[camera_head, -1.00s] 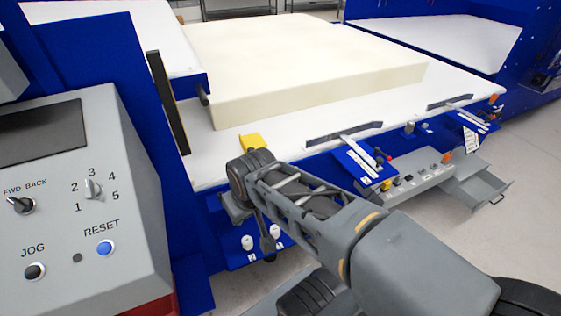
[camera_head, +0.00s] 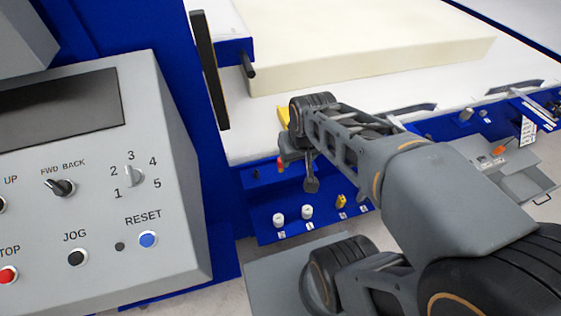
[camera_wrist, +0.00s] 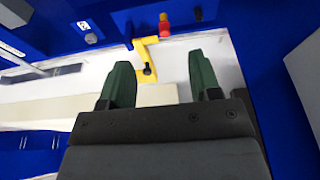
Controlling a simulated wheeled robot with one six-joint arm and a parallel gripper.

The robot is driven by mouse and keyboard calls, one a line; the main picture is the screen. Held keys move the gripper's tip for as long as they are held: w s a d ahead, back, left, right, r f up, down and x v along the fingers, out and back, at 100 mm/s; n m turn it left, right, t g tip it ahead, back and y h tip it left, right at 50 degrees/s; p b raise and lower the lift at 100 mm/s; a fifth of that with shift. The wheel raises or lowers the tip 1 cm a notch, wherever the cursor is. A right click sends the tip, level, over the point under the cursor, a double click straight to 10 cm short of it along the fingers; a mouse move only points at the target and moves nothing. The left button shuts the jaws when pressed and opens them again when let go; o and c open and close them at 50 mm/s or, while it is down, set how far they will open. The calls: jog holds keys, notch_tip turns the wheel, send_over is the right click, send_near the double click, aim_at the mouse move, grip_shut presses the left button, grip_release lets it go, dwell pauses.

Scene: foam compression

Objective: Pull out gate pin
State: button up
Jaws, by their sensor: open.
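A yellow gate bracket (camera_wrist: 152,42) with a dark round knob or hole shows ahead of my fingers in the wrist view; part of it shows behind my arm in the head view (camera_head: 283,112). A small red-topped pin (camera_wrist: 164,22) with a yellow base stands beside the bracket; its red part shows left of my gripper in the head view (camera_head: 281,164). I cannot tell which piece is the gate pin. My gripper (camera_wrist: 160,72) is open and empty, its two green fingers apart, short of the bracket and pin. In the head view my gripper (camera_head: 308,175) hangs near the blue table edge.
A grey control panel (camera_head: 100,215) with knobs and buttons fills the left. A cream foam block (camera_head: 370,60) lies on the white table (camera_head: 247,142). Below the edge is a blue shelf (camera_head: 262,205) with white knobs and a yellow piece. Tools and a drawer stand at right.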

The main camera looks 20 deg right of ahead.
jog(key=w+f+g+p, duration=0.2)
jog(key=w+p, duration=0.2)
jog(key=w, duration=0.4)
jog(key=g+p, duration=0.1)
jog(key=p, duration=0.2)
send_near(281, 165)
jog(key=shift+w+d+r, duration=0.15)
jog(key=shift+w+r, duration=0.05)
jog(key=shift+w, duration=0.5)
jog(key=shift+f, duration=0.3)
jog(key=shift+f, duration=0.1)
notch_tip(281, 165, down, 9)
jog(key=b, duration=0.6)
jog(key=shift+b, duration=0.3)
grip_shut()
